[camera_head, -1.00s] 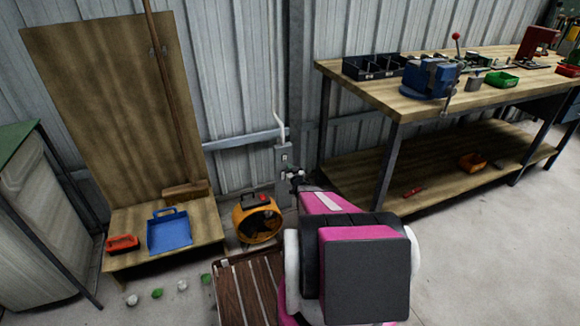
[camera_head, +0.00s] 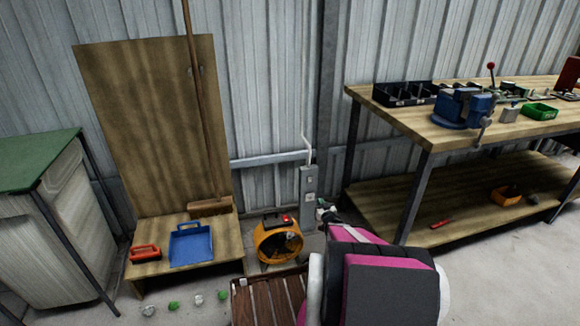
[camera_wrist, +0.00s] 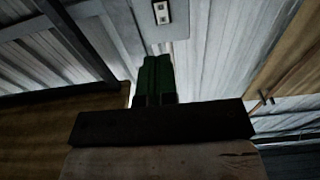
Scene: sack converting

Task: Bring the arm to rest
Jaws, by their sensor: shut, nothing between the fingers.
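My arm (camera_head: 375,275), pink and dark grey, reaches forward from the bottom of the head view. My gripper (camera_head: 326,212) is small at its far end, in front of the grey socket box on the wall. In the wrist view, my gripper (camera_wrist: 155,80) shows as a dark green block with its fingers together and nothing between them. It points toward the corrugated wall and the wall socket (camera_wrist: 161,12). It appears apart from the wall.
An orange blower (camera_head: 278,240) stands on the floor just left of my arm, behind a slatted wooden pallet (camera_head: 268,300). A workbench (camera_head: 430,130) with a blue vise (camera_head: 462,107) is at right. A wooden stand (camera_head: 155,130) holds a broom and blue dustpan (camera_head: 190,246).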

